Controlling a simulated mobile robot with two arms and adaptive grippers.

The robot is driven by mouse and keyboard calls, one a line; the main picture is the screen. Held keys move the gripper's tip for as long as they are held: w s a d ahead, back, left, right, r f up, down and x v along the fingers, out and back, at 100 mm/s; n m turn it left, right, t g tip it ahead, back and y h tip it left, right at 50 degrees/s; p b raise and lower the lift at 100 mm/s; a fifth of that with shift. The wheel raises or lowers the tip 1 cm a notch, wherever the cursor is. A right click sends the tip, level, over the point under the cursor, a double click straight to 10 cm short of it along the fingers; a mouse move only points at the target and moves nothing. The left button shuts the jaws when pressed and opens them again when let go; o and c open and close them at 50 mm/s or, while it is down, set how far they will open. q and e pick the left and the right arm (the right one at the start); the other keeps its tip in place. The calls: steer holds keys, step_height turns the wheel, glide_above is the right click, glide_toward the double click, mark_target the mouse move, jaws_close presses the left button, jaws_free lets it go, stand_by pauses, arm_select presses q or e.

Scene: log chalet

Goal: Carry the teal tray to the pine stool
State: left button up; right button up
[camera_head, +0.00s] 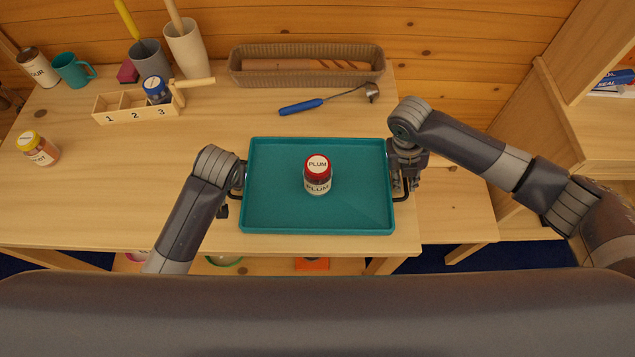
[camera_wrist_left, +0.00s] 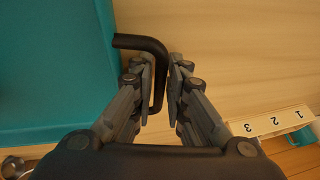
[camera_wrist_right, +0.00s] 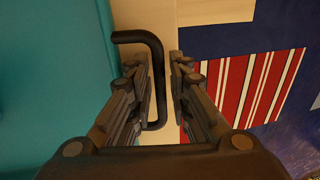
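The teal tray (camera_head: 270,215) is at the front right of the wooden table, looking level; I cannot tell whether it touches the top. A red-lidded plum jar (camera_head: 318,175) stands upright in it. My left gripper (camera_head: 238,180) is at the tray's left handle; in the left wrist view the black handle (camera_wrist_left: 158,75) lies between its slightly parted fingers. My right gripper (camera_head: 404,182) is at the right handle; in the right wrist view that handle (camera_wrist_right: 158,80) lies between parted fingers. A lower pale wooden surface (camera_head: 460,210) right of the table may be the pine stool.
Behind the tray are a ladle (camera_head: 305,106) and a bread basket (camera_head: 305,77). A numbered rack (camera_head: 120,112), utensil holders, a teal mug (camera_head: 72,70) and a yellow-lidded jar (camera_head: 38,148) stand left. Wooden shelving (camera_head: 580,140) rises at right. A striped cloth (camera_wrist_right: 262,85) lies below.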

arm_select(q)
steer(key=shift+c, duration=0.3)
arm_select(e)
steer(key=shift+c, duration=0.3)
arm_select(q)
jaws_close()
arm_select(e)
jaws_close()
arm_select(q)
steer(key=shift+w+r, duration=0.1)
steer(key=shift+r, duration=0.15)
arm_select(e)
steer(key=shift+w+r, duration=0.1)
steer(key=shift+r, duration=0.15)
